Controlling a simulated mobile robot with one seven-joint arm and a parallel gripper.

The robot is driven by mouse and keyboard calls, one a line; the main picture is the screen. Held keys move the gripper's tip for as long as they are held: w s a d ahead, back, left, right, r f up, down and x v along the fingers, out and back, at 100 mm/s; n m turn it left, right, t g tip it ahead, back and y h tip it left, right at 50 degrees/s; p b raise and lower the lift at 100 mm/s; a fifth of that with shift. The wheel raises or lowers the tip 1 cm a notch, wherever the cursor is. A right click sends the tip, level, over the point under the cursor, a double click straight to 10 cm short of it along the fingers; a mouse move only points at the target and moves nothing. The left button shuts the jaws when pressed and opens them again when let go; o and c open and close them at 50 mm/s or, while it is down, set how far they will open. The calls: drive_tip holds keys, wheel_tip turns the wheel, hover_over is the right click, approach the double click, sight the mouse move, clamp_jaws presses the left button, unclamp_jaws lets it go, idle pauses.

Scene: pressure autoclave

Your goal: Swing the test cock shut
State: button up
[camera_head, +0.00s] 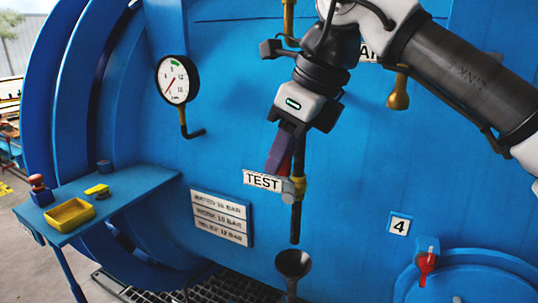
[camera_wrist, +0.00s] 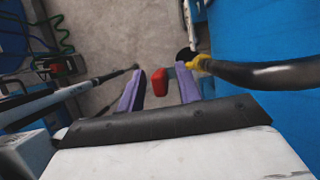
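The test cock (camera_head: 298,187) is a brass fitting on a dark vertical pipe, beside the white TEST sign (camera_head: 262,181). Its brass body also shows at the right in the wrist view (camera_wrist: 203,62). A red grip (camera_wrist: 160,82), apparently the end of the cock's handle, sits between my two purple fingers. My gripper (camera_head: 278,160) is open around this red grip, with a visible gap on each side of it. In the head view the fingers point down just above the TEST sign and largely hide the handle.
A black funnel (camera_head: 293,263) stands below the cock's outlet. The blue vessel wall (camera_head: 230,110) is close behind. A pressure gauge (camera_head: 178,80) and a blue shelf (camera_head: 125,200) with a yellow tray (camera_head: 70,214) are at left. A red-handled valve (camera_head: 427,263) is at lower right.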

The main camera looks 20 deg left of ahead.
drive_tip(key=shift+a+f, duration=0.1)
drive_tip(key=shift+f, duration=0.2)
clamp_jaws()
